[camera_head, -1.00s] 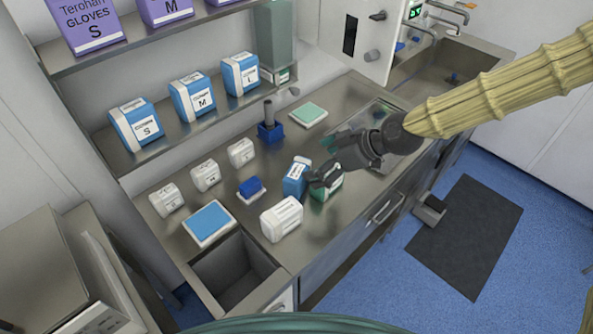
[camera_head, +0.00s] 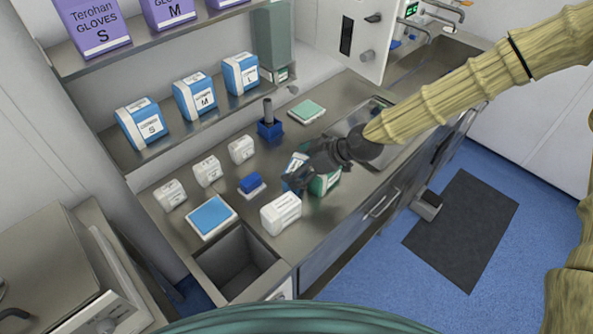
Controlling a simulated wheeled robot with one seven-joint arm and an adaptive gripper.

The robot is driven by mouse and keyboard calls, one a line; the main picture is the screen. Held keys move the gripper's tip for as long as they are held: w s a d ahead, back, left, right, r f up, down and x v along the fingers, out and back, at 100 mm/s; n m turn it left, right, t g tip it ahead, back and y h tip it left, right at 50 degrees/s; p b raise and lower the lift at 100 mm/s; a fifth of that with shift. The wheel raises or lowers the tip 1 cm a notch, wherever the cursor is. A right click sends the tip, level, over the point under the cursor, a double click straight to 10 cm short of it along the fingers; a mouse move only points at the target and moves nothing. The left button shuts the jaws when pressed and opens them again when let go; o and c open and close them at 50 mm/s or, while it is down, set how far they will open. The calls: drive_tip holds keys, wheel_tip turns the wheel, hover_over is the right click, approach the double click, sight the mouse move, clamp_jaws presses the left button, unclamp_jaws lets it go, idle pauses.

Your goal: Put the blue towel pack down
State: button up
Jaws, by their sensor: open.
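A blue and white pack (camera_head: 294,162), which looks like the blue towel pack, stands upright on the steel counter (camera_head: 345,205). My gripper (camera_head: 293,181) reaches in from the right and is open, with its fingers in front of the pack. They hide most of its lower part, and I cannot tell whether they touch it. A green and white pack (camera_head: 327,183) stands just to the right, beneath my gripper and partly covered by it.
A white pack (camera_head: 281,213) is close in front. A small blue block (camera_head: 250,183), a flat blue-topped pack (camera_head: 211,217) and several small white packs (camera_head: 207,171) lie leftward. A bin opening (camera_head: 237,264) is at the front; a sink (camera_head: 365,125) is behind my arm.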

drive_tip(key=shift+s+a+f, duration=0.1)
drive_tip(key=shift+a+f, duration=0.05)
drive_tip(key=shift+a, duration=0.1)
drive_tip(key=shift+f, duration=0.1)
drive_tip(key=c, duration=0.9)
drive_tip(key=shift+c, duration=0.2)
